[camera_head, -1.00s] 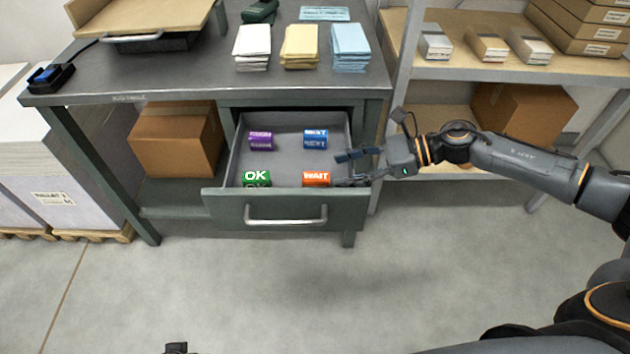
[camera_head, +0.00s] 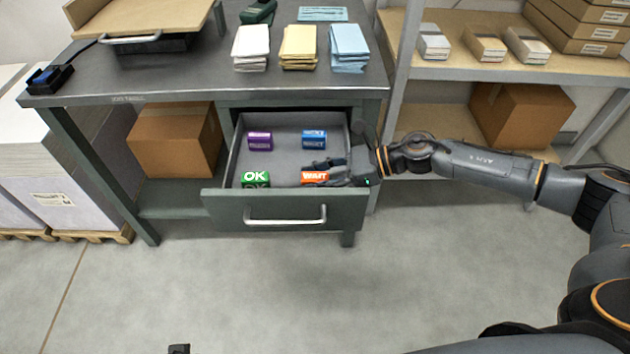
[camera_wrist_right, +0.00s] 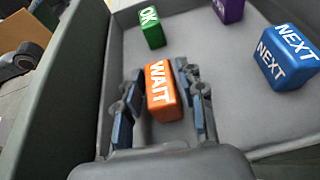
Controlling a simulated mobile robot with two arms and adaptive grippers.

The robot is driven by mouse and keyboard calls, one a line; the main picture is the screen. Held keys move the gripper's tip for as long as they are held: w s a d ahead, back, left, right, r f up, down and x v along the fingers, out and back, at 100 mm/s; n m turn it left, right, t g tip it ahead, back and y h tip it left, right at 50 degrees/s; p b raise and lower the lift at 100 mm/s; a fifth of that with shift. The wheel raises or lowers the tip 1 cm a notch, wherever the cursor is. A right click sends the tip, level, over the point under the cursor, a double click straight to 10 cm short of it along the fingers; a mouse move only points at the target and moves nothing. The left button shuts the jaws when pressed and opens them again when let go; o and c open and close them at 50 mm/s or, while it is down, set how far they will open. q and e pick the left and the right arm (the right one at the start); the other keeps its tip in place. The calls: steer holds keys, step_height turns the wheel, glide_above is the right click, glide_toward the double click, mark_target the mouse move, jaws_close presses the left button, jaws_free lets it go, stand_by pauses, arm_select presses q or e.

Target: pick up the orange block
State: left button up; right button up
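The orange block (camera_head: 314,177), marked WAIT, lies in the open drawer (camera_head: 284,212) near its front right. In the right wrist view the orange block (camera_wrist_right: 162,92) lies between the two fingers of my right gripper (camera_wrist_right: 160,97). The fingers are apart, one on each side of it, with a narrow gap at the left finger; contact on the right is unclear. In the head view my right gripper (camera_head: 325,172) reaches into the drawer from the right and partly covers the block. My left gripper is not clearly visible; only a small dark piece shows at the bottom edge.
The drawer also holds a green OK block (camera_head: 255,178), a purple block (camera_head: 260,140) and a blue NEXT block (camera_head: 314,139). The drawer walls are close around my right gripper. The desk top (camera_head: 200,80) overhangs the drawer's back.

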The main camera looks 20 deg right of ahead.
jaws_close()
steer(key=shift+r, duration=0.1)
